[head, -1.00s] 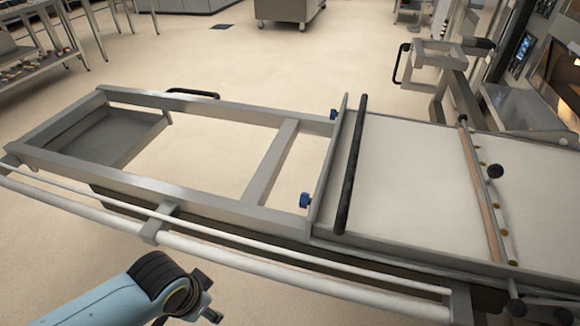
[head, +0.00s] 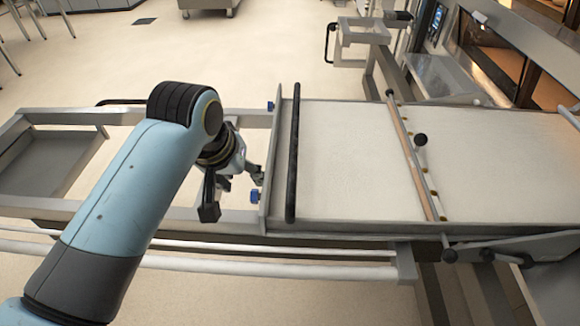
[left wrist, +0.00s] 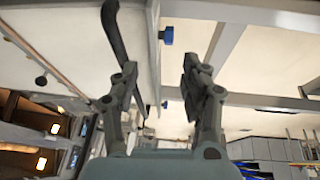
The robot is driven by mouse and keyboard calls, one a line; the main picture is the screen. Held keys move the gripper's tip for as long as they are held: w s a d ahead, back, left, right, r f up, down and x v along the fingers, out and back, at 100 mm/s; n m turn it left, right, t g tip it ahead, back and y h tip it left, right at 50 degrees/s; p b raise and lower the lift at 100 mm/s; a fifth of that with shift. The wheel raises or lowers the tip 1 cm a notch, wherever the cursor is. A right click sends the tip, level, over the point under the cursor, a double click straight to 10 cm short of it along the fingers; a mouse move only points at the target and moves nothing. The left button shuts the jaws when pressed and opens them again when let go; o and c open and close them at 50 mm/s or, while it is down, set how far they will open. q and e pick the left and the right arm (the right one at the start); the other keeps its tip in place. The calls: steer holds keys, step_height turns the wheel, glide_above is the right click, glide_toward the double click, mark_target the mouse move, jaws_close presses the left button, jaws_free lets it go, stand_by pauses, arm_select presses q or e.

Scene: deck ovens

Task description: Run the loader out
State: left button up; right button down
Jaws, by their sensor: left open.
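The loader (head: 350,165) is a cream belt on a grey metal frame. A black handle bar (head: 292,155) runs across its left end, beside an upright grey end plate (head: 271,160) with blue knobs (head: 256,196). My left gripper (head: 258,176) is over the open frame, just left of the plate and bar. In the left wrist view my left gripper (left wrist: 160,82) is open, its fingers spread with the plate's edge between them. The black bar (left wrist: 118,42) there passes toward the left finger; I cannot tell whether they touch. My right gripper is not in view.
A wooden crossbar (head: 412,158) with a black knob (head: 420,139) spans the belt. Lit oven openings (head: 500,55) stand at the upper right. White rails (head: 270,268) run along the near side. Open floor (head: 200,60) lies beyond the frame.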

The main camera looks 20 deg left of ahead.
arm_select(q)
glide_toward(291, 171)
steer(key=s, duration=0.1)
steer(key=shift+n+h, duration=0.4)
steer(key=x, duration=0.3)
steer(key=b+x, duration=0.1)
steer(key=x, duration=0.2)
steer(key=b+x, duration=0.1)
steer(key=x, duration=0.2)
steer(key=shift+w+a+r, duration=0.1)
steer(key=shift+w+a, duration=0.2)
steer(key=shift+w, duration=0.15)
steer(key=shift+w+f+b, duration=0.1)
steer(key=shift+f+b, duration=0.15)
steer(key=shift+b, duration=0.05)
steer(key=shift+w, duration=0.1)
steer(key=shift+c, duration=0.3)
jaws_close()
